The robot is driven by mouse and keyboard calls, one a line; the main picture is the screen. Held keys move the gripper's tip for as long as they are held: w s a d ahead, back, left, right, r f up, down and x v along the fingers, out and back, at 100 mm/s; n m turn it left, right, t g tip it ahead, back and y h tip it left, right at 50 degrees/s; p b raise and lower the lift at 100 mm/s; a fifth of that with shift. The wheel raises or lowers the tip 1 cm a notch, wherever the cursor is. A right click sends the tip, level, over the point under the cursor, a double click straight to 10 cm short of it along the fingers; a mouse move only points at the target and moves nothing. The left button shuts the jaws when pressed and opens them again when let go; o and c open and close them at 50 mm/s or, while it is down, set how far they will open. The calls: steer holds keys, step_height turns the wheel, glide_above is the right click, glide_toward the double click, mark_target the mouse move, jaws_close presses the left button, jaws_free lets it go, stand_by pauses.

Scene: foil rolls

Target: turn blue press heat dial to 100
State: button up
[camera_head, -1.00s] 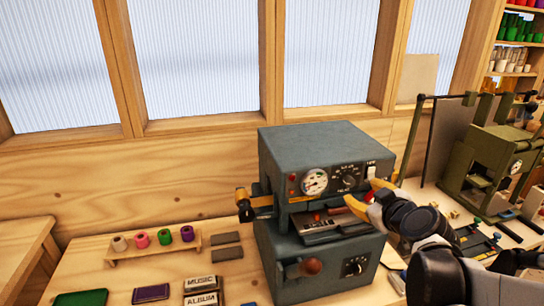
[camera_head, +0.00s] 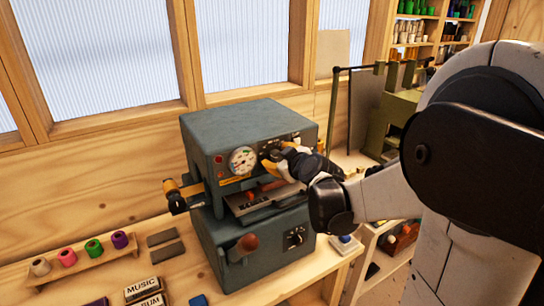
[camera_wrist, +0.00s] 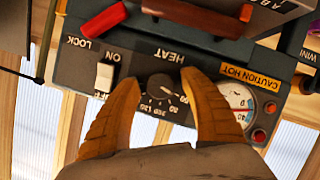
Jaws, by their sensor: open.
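The blue-grey press (camera_head: 250,130) stands on the wooden bench; its control face shows upside down in the wrist view. The black heat dial (camera_wrist: 162,86) sits under the HEAT label with white numbers around it; its pointer setting is too small to read surely. My gripper (camera_wrist: 159,82) is open, its two yellow-orange fingers on either side of the dial, close to the panel. I cannot tell whether they touch the dial. In the head view my gripper (camera_head: 279,158) is at the press's upper front and hides much of the dial.
A round white gauge (camera_wrist: 238,100) lies just beside one finger, and a white ON switch (camera_wrist: 104,77) beside the other. A red lever (camera_wrist: 103,20) shows past the panel. A spool rack (camera_head: 80,262) stands left of the press, and a green machine (camera_head: 392,115) behind right.

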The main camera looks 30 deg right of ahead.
jaws_close()
steer(key=m+y, duration=0.2)
steer(key=m, duration=0.2)
steer(key=shift+y, duration=0.4)
steer(key=m+y+b, duration=0.1)
steer(key=m+y, duration=0.1)
steer(key=m, duration=0.2)
steer(key=shift+y, duration=0.4)
stand_by(0.3)
jaws_free()
